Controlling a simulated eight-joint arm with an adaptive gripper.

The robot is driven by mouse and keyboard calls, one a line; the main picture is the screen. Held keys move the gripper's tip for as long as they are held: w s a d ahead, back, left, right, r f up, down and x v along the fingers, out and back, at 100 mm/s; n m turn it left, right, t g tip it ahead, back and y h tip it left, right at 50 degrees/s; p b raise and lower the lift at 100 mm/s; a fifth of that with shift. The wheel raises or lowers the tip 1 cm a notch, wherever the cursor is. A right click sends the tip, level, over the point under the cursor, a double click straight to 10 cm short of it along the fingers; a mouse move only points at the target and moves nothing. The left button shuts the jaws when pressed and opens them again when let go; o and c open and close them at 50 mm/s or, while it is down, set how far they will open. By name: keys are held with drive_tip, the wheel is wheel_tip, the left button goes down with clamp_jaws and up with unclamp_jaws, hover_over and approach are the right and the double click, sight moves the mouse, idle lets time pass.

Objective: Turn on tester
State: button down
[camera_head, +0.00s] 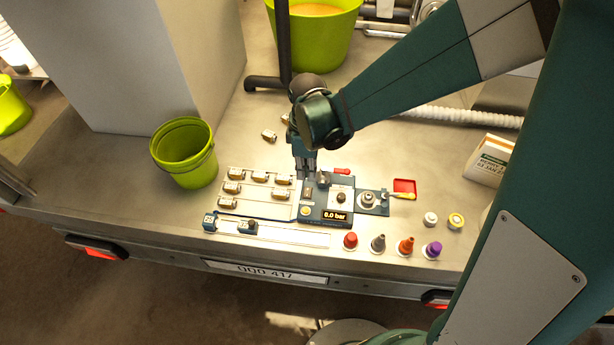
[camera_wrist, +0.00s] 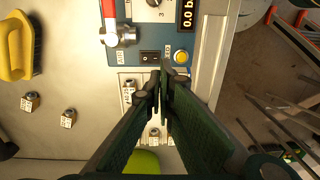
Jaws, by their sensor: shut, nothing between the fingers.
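The tester is a blue panel (camera_head: 314,214) on the metal deck, with a lit display (camera_head: 336,216) reading 0.0 bar. In the wrist view the tester panel (camera_wrist: 124,67) shows a black rocker switch (camera_wrist: 150,57), a yellow button (camera_wrist: 181,56), a red-handled valve (camera_wrist: 121,36), a dial (camera_wrist: 154,3) and part of the display (camera_wrist: 187,14). My gripper (camera_head: 308,172) is over the left part of the tester, pointing down. In the wrist view its shut, empty fingertips (camera_wrist: 166,72) are just below and right of the rocker switch. I cannot tell whether they touch the panel.
A tray (camera_head: 270,208) with several metal fittings adjoins the tester's left side. A green bucket (camera_head: 186,152) stands at left. Red, grey, orange and purple capped pieces (camera_head: 406,245) stand in front right. A white box (camera_head: 490,160) is at right. The deck's front edge is close.

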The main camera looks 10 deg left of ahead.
drive_tip(key=shift+s+r+p, duration=0.2)
drive_tip(key=shift+r+p, duration=0.1)
drive_tip(key=shift+r, duration=1.45)
drive_tip(key=shift+d, duration=0.1)
drive_tip(key=s+d+r+m+t+y, duration=0.15)
drive_tip(key=d+r+m+t, duration=0.25)
drive_tip(key=d+r+m, duration=0.8)
drive_tip(key=s+d+r+m+t, duration=0.2)
drive_tip(key=s+d+r+m, duration=0.1)
drive_tip(key=d, duration=0.6)
drive_tip(key=s+d+r+m+t+h, duration=0.1)
drive_tip(key=s+d+r+m, duration=0.2)
drive_tip(key=s+d+r, duration=0.2)
drive_tip(key=d, duration=0.3)
drive_tip(key=shift+d+t, duration=0.35)
drive_tip(key=shift+t, duration=0.05)
